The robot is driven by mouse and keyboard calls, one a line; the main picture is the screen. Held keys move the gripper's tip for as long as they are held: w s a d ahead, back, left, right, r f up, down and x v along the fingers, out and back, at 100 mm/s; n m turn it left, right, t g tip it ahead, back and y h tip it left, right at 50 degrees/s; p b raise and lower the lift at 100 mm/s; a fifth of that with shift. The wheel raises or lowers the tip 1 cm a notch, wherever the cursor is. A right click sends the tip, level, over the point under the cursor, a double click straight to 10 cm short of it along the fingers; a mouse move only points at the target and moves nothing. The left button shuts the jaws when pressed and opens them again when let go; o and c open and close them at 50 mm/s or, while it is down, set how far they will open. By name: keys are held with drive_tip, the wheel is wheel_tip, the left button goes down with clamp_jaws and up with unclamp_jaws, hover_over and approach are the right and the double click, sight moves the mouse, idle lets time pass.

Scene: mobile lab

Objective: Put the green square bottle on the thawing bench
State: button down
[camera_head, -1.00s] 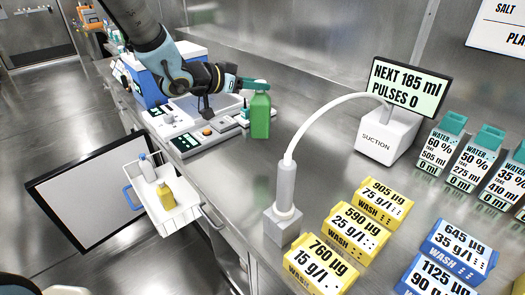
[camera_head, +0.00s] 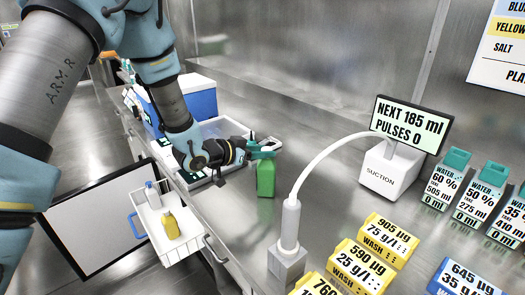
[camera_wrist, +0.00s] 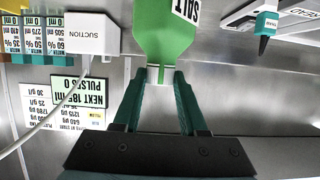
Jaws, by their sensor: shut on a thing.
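The green square bottle (camera_head: 265,180) is upright near the middle of the steel counter in the head view. My gripper (camera_head: 264,150) is shut on its top from the left. In the upside-down wrist view, the teal fingers (camera_wrist: 160,78) close on the neck of the green bottle (camera_wrist: 162,35), which carries a SALT label. I cannot tell whether its base touches the counter. I cannot make out a bench marked for thawing.
A suction stand (camera_head: 287,262) and suction unit (camera_head: 391,172) are right of the bottle. Yellow wash boxes (camera_head: 363,265) and water bottles (camera_head: 447,180) stand further right. A white basket (camera_head: 172,235) with two bottles hangs at the counter's front. A blue-and-white box (camera_head: 195,100) is behind my arm.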

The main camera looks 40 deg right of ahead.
drive_tip(key=shift+f, duration=0.15)
drive_tip(key=shift+c, duration=2.3)
unclamp_jaws()
drive_tip(key=shift+r, duration=0.25)
drive_tip(key=shift+a, duration=0.4)
drive_tip(key=b+v, duration=0.3)
drive_tip(key=v, duration=0.8)
drive_tip(key=shift+a+r, duration=0.1)
drive_tip(key=shift+r, duration=0.05)
